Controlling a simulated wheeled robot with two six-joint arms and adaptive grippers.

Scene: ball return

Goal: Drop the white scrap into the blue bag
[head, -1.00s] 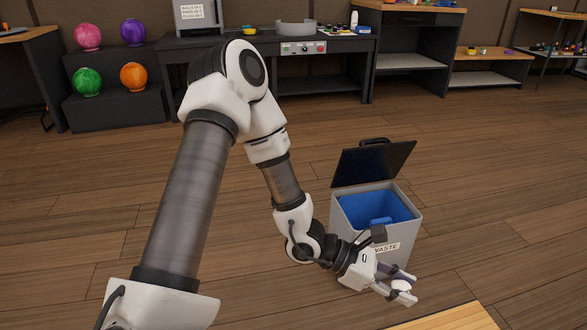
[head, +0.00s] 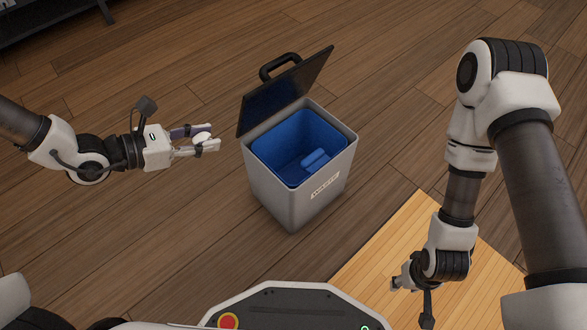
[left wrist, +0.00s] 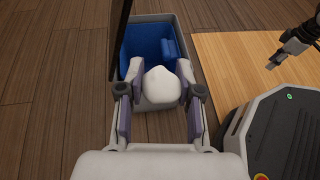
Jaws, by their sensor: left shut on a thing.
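My left gripper (head: 212,140) is shut on the white scrap (head: 200,136), a small rounded white lump. The scrap also shows between the fingers in the left wrist view (left wrist: 161,86). The gripper is to the left of the grey waste bin (head: 286,195), apart from it. The blue bag (head: 275,158) lines the bin, and the bin's dark lid (head: 288,92) stands open. A blue object (head: 315,160) lies inside the bag. My right gripper (head: 394,285) is low at the right over the light wooden floor; its fingers are too small to judge.
A light wooden floor section (head: 375,262) lies to the right of the bin. The raised lid with its black handle (head: 280,66) stands at the bin's far left side. Dark wooden floor (head: 130,235) around the bin is clear. A dark shelf (head: 50,15) is at the top left.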

